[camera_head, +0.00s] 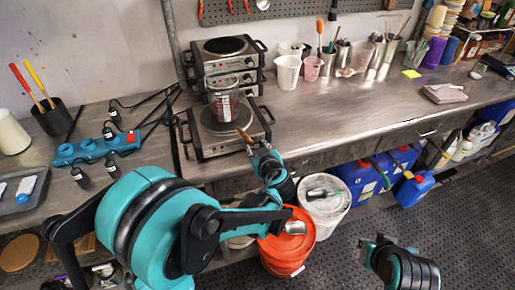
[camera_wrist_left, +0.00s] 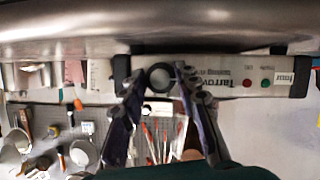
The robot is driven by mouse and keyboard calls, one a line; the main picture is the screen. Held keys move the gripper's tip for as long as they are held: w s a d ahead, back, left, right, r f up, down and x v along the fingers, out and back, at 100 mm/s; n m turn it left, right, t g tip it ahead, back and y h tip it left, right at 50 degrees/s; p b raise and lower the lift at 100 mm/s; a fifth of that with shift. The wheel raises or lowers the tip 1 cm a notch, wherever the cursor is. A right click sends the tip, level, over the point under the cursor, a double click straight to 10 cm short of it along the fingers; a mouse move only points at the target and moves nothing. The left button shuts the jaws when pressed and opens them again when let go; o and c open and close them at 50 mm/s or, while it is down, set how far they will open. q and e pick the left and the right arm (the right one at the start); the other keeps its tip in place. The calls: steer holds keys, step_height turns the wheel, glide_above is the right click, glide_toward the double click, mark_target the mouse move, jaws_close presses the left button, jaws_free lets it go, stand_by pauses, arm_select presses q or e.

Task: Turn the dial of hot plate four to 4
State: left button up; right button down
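Hot plate four (camera_head: 193,147) stands on the metal bench, a low grey unit with a dark round plate. Its pale front panel (camera_wrist_left: 215,72), labelled "four", shows upside down in the left wrist view. The round dial (camera_wrist_left: 160,77), dark-rimmed with a grey middle, sits on this panel; its setting cannot be read. My left gripper (camera_head: 252,143) is at the front right of the hot plate. In the left wrist view its fingers (camera_wrist_left: 160,85) are partly open, one on each side of the dial. Contact cannot be told. My right gripper (camera_head: 372,248) is low at right, its fingers unclear.
A glass beaker with reddish contents (camera_head: 223,98) stands at the back of the hot plate, before stacked hot plates (camera_head: 225,62). A blue power strip (camera_head: 95,147) and cables lie left. An orange bucket (camera_head: 285,245) stands below.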

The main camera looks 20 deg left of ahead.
stand_by(0.4)
arm_select(q)
steer(key=m+g+y, duration=0.1)
steer(key=m, duration=0.1)
steer(key=m+y, duration=0.1)
steer(key=m, duration=0.1)
steer(key=shift+w+d+m+g+y, duration=0.1)
steer(key=shift+d+m+g+y, duration=0.1)
steer(key=shift+m+g+y, duration=0.2)
steer(key=m+y, duration=0.1)
steer(key=m, duration=0.1)
steer(key=shift+f+m+y, duration=0.15)
steer(key=shift+m+y, duration=0.15)
steer(key=m+y, duration=0.1)
steer(key=m, duration=0.1)
steer(key=shift+m+g+y, duration=0.3)
steer(key=shift+g+y, duration=0.1)
steer(key=m+y, duration=0.1)
steer(key=m, duration=0.2)
steer(key=m+t+y, duration=0.1)
steer(key=m, duration=0.2)
steer(key=shift+f, duration=0.2)
steer(key=m+t+y, duration=0.1)
steer(key=m, duration=0.3)
steer(key=shift+f+m+t+y, duration=0.15)
steer(key=shift+m+t, duration=0.25)
steer(key=shift+m, duration=0.55)
steer(key=shift+m+t+y, duration=0.15)
steer(key=shift+m+t, duration=0.25)
steer(key=shift+m, duration=0.85)
